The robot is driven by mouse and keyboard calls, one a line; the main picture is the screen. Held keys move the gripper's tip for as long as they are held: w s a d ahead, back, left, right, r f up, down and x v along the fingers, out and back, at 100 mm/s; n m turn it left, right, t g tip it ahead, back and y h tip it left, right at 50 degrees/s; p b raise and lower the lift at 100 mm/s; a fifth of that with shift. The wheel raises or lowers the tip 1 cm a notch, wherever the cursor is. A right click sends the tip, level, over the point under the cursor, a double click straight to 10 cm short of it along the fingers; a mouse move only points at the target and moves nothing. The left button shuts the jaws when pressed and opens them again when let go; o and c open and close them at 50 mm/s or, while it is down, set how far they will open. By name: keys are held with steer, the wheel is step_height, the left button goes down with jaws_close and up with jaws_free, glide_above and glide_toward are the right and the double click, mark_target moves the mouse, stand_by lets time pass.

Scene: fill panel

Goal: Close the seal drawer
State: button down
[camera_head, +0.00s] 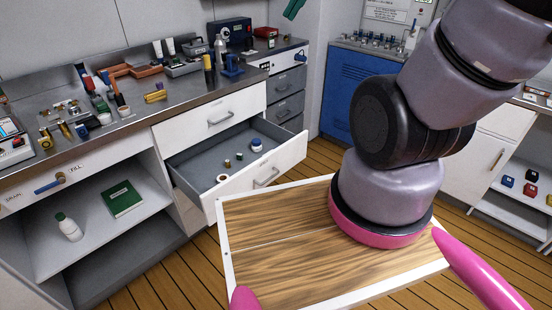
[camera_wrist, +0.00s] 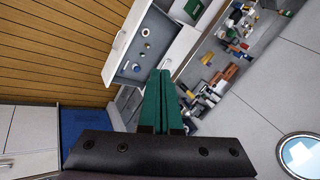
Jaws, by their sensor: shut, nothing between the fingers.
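An open drawer (camera_head: 286,164) with a white front, a metal bar handle and a grey inside is pulled out from under the workbench. It holds several small rings and fittings. It also shows in the wrist view (camera_wrist: 117,45), beyond the fingers. No label is readable on it, so I cannot confirm that it is the seal drawer. My gripper's green fingers (camera_wrist: 160,100) are shut together and empty. Green tips (camera_head: 293,9) show at the top edge of the head view. They look well above the drawer and apart from it.
A shut white drawer (camera_head: 217,117) sits directly above the open one. The steel workbench (camera_head: 140,100) carries many tools and small parts. Open shelves at left hold a green book (camera_head: 122,198) and a white bottle (camera_head: 68,227). A blue cabinet (camera_head: 357,97) stands behind. Some wooden floor is clear.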

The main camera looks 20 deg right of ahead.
steer(key=w+a+f+m+y, duration=0.1)
steer(key=w+f+m+y, duration=0.4)
steer(key=w+f+m, duration=1.2)
steer(key=w+d+f+m+t+h, duration=0.15)
steer(key=d+f, duration=0.25)
steer(key=f, duration=0.9)
steer(key=w+d+f+m+h, duration=0.1)
steer(key=d+f+m+h, duration=0.3)
steer(key=f, duration=0.8)
steer(key=w+d+f+m+t+y, duration=0.15)
steer(key=d+f, duration=0.35)
steer(key=f, duration=0.8)
steer(key=h, duration=0.1)
glide_toward(275, 155)
steer(key=x, duration=0.5)
steer(key=shift+s+d+f, duration=0.15)
steer(key=shift+s+f, duration=0.1)
steer(key=shift+f, duration=0.05)
steer(key=shift+w+a, duration=0.25)
steer(key=shift+w, duration=0.25)
